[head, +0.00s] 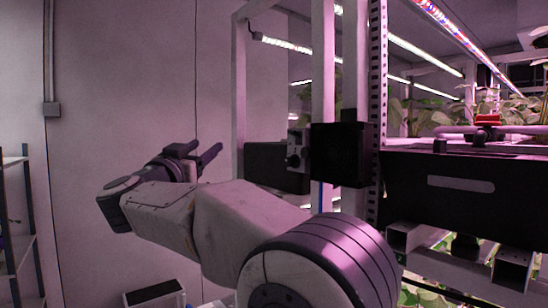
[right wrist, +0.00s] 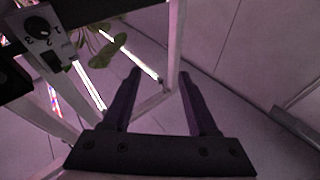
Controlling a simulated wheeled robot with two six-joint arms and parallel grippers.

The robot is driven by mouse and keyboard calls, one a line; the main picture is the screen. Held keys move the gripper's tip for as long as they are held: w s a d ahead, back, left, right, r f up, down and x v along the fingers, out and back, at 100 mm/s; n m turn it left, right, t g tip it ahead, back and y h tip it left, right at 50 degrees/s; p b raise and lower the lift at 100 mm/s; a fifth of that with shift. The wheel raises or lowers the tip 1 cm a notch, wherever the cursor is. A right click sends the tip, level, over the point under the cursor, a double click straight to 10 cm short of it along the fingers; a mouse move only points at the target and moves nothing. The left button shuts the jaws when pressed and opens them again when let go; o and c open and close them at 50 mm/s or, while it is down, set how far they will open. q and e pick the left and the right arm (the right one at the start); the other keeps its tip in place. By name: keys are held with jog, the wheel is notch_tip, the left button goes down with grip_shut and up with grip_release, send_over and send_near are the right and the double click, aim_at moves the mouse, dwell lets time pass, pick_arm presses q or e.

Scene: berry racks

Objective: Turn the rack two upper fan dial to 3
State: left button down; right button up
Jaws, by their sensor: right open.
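The fan dial is a black knob on a small light panel (right wrist: 45,40) marked with digits, at the upper left of the right wrist view. The digits 2 and 3 can be made out; the knob's setting is hard to tell. In the head view, a small grey box with a dark knob (head: 293,160) sits on the rack post. My right gripper (head: 207,150) is left of this box, apart from it, with its fingers pointing up and right. It is open and empty in the right wrist view (right wrist: 159,73). My left gripper is not in view.
A black box (head: 338,153) stands directly right of the dial box, and a dark panel (head: 272,167) is behind it. White rack posts (head: 323,90) rise there. A black tray (head: 460,185) with plants is at the right. A plain wall (head: 120,110) is behind my gripper.

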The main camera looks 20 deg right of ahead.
aim_at(288, 161)
jog(key=s+d+f+m+g+h, duration=0.3)
jog(key=s+d+m+g+h, duration=0.4)
jog(key=g, duration=0.5)
jog(key=shift+y, duration=0.6)
jog(key=p+x, duration=0.2)
jog(key=x, duration=0.8)
jog(key=shift+d+p, duration=0.1)
jog(key=shift+p, duration=0.3)
jog(key=shift+w+d+f, duration=0.1)
jog(key=shift+w+d, duration=0.15)
jog(key=shift+d, duration=0.25)
grip_shut()
